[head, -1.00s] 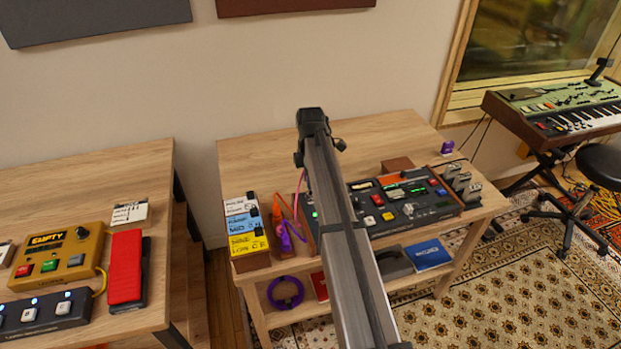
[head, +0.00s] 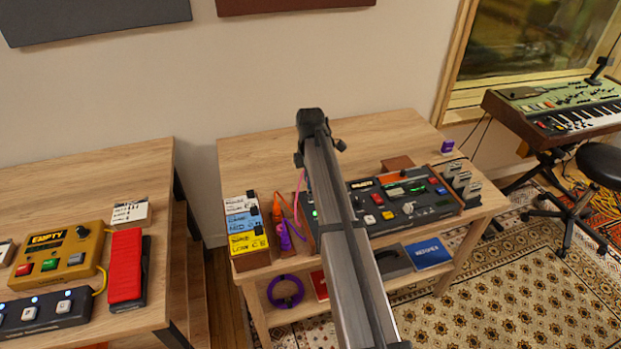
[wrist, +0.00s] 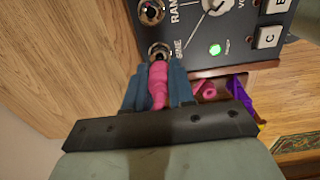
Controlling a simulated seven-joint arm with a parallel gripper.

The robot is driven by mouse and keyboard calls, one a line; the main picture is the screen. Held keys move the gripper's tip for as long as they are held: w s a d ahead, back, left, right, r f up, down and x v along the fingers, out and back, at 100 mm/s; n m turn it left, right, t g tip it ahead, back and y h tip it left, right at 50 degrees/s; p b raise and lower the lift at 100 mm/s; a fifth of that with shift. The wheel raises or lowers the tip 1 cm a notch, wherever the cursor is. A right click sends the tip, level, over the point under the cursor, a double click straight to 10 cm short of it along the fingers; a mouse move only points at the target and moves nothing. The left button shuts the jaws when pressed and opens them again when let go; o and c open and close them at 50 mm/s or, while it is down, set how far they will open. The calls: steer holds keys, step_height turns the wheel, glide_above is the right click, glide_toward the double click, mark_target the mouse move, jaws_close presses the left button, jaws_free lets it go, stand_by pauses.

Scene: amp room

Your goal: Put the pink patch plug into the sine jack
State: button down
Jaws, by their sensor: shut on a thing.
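In the wrist view my gripper (wrist: 160,80) has its two blue fingers shut on the pink patch plug (wrist: 158,92). The plug's front end is at the sine jack (wrist: 158,51), a round metal socket in the dark panel, with its label partly covered. The plug lines up with the jack and seems to meet it; I cannot tell how deep its tip is. In the head view my arm hides the gripper and the plug; a bit of pink cable (head: 302,183) shows beside it.
The ramp jack (wrist: 151,11), a knob (wrist: 215,5) and a lit green light (wrist: 215,49) are close by on the panel. Orange (head: 277,210) and purple (head: 285,237) plugs stand left of the panel, beside labelled boxes (head: 245,225). The table's back (head: 260,155) is clear.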

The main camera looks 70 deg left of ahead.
steer(key=shift+f, duration=0.95)
stand_by(1.2)
steer(key=c, duration=0.9)
jaws_free()
steer(key=shift+o, duration=0.6)
steer(key=o, duration=0.3)
steer(key=shift+r, duration=3.5)
steer(key=shift+w, duration=0.1)
